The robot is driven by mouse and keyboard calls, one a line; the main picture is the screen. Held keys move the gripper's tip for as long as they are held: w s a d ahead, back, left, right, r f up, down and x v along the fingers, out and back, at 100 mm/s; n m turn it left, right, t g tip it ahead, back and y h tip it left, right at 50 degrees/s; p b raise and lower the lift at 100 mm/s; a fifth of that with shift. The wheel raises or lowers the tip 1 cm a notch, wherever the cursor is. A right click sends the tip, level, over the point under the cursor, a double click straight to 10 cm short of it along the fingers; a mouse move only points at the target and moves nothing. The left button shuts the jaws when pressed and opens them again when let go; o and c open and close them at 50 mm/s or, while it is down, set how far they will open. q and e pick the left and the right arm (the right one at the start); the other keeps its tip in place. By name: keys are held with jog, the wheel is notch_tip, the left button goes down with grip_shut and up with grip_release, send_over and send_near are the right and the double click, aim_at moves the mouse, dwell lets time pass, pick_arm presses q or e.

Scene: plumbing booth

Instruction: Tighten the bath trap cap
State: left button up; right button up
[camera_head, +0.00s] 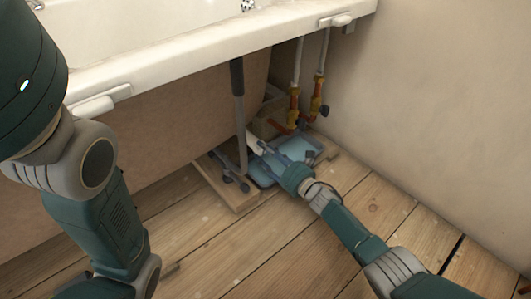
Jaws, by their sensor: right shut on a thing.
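My right gripper (268,151) reaches in from the lower right, low under the bath rim. Its fingers are shut at a small white part (254,143), which seems to be the bath trap. The cap itself is hidden by the fingers or too small to make out. My left arm stands along the left side of the view, and its gripper is out of the picture.
The white bath (200,50) overhangs the work spot. A grey pipe (238,85) stands left of my right gripper. A blue tray (302,150) lies under it. Copper pipes with valves (294,105) stand behind. The plank floor (270,240) in front is mostly clear.

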jog(key=shift+w+d+r+m, duration=0.25)
jog(key=shift+r+m, duration=0.15)
jog(key=shift+m, duration=0.3)
jog(key=o, duration=1.1)
jog(key=shift+o, duration=0.2)
jog(key=shift+f, duration=0.1)
jog(key=shift+s+a+f, duration=0.1)
jog(key=shift+s, duration=0.1)
jog(key=shift+s+d+f, duration=0.15)
jog(key=shift+s+d, duration=0.3)
jog(key=shift+s, duration=0.05)
jog(key=v, duration=1)
jog(key=shift+s+d, duration=0.15)
jog(key=shift+s, duration=0.05)
jog(key=shift+r, duration=0.2)
